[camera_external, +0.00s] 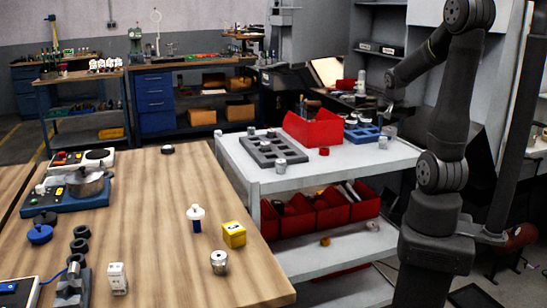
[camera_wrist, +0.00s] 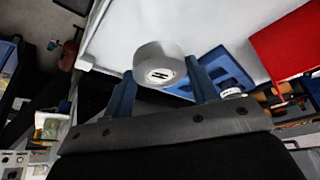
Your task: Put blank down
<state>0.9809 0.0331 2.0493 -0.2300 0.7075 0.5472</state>
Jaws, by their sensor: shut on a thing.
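My gripper (camera_wrist: 162,72) is shut on a pale metal cylindrical blank (camera_wrist: 158,60) in the wrist view. The blank sits between the two blue-grey fingers, with a round marked end face showing. In the external view my gripper (camera_external: 391,104) hangs at the right part of the white cart, close to the blue tray (camera_external: 362,134); the held blank is too small there to make out surely. The blue tray also shows beyond the fingers in the wrist view (camera_wrist: 228,68). A grey tray (camera_external: 270,147) with several pockets and pieces stands at the cart's left.
A red bin (camera_external: 313,129) stands on the cart between the trays. A metal cylinder (camera_external: 281,166) and a small red piece (camera_external: 323,151) stand near the cart's front edge. The front of the cart top is otherwise clear. A wooden bench (camera_external: 150,215) is at left.

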